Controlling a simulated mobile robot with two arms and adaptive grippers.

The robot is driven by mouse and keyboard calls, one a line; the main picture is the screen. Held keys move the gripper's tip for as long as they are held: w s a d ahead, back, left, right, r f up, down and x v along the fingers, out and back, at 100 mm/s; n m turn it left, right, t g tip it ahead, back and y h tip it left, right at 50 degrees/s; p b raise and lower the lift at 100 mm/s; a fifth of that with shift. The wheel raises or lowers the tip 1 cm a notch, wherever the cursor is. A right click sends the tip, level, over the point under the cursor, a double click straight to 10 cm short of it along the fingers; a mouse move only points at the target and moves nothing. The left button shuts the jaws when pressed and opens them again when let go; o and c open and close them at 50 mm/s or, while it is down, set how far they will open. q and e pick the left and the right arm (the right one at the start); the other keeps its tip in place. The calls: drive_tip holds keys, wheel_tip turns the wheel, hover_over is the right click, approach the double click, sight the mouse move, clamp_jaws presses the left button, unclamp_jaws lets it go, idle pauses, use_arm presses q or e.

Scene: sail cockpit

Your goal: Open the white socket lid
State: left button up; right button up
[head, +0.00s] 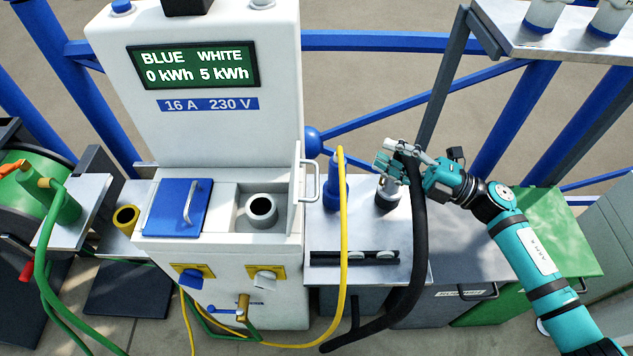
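The white socket lid (298,172) stands upright, open, at the right edge of the white pedestal (225,110), its metal handle (310,181) facing right. The uncovered bay beside it shows a round grey-white socket (262,209). The blue lid (178,206) with a metal handle lies shut over the left bay. My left gripper is out of view.
A green hose reel (30,190) stands at left. Blue rails (390,41) run behind.

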sight(316, 183)
drive_tip(key=s+d+f+n+g+h, duration=0.1)
drive_tip(key=s+d+f+n+g, duration=0.25)
drive_tip(key=n+g, duration=0.35)
drive_tip(key=shift+m+g, duration=0.3)
drive_tip(key=shift+m, duration=0.3)
drive_tip(key=shift+s+a+r+p, duration=0.15)
drive_tip(key=shift+a+p, duration=0.75)
drive_tip(key=shift+a, duration=2.05)
drive_tip(key=shift+s+a+f+p, duration=0.1)
drive_tip(key=shift+a+p, duration=0.8)
drive_tip(key=shift+a, duration=2.05)
drive_tip(key=shift+s+a+r+p, duration=0.15)
drive_tip(key=shift+a+p, duration=0.75)
drive_tip(key=shift+a, duration=2.05)
clamp_jaws()
